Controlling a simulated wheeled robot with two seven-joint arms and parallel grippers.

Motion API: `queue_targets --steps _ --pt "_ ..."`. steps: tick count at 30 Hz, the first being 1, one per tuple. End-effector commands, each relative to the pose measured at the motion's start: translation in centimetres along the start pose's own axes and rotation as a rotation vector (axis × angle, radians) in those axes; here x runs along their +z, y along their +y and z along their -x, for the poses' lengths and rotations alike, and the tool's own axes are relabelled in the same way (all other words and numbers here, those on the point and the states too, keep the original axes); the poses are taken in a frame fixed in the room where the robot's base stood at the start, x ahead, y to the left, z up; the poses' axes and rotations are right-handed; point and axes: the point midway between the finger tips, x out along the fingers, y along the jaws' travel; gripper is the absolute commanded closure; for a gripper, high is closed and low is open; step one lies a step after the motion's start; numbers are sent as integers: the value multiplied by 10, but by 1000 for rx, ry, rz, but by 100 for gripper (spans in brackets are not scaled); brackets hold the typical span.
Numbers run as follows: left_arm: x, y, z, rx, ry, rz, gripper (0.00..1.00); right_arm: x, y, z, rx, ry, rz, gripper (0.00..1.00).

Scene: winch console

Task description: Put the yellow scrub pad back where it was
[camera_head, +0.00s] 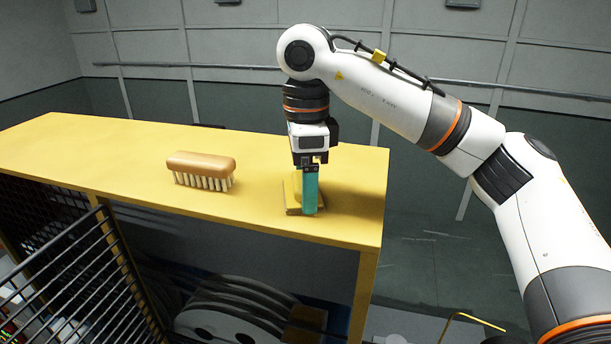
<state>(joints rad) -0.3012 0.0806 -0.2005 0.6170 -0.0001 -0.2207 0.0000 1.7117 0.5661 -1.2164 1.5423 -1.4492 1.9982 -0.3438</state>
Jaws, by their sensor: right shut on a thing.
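The yellow scrub pad (292,201) is at the right part of the yellow console top (120,150). It is partly hidden behind my right gripper. My right gripper (309,205) points straight down with its teal finger in front of the pad, and it is shut on the pad. The pad looks to be at or very near the surface; I cannot tell whether it touches. My left gripper is not in view.
A brush with a wooden back and pale bristles (201,171) stands on the top, left of the pad. The top's right edge is close to my right gripper. A dark barred grille (85,270) and large grey reels (228,322) are below the front edge.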

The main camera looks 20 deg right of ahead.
Motion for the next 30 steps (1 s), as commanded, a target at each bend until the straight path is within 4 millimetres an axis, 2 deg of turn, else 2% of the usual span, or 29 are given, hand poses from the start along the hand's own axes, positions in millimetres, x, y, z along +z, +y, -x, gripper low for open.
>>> queue_targets --steps 4,11,12,15,21,25,30 --pt "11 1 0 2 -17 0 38 0 0 0 2 1 0 37" --pt "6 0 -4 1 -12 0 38 0 0 -5 1 1 1 37" --pt "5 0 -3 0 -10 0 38 0 0 -4 1 1 1 14" --pt "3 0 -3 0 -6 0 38 0 0 -4 1 1 1 0" --pt "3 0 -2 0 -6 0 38 0 0 -3 1 1 1 0" --pt "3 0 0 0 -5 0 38 0 0 4 3 1 1 0" --pt "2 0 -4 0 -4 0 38 -1 0 33 8 3 0 0"
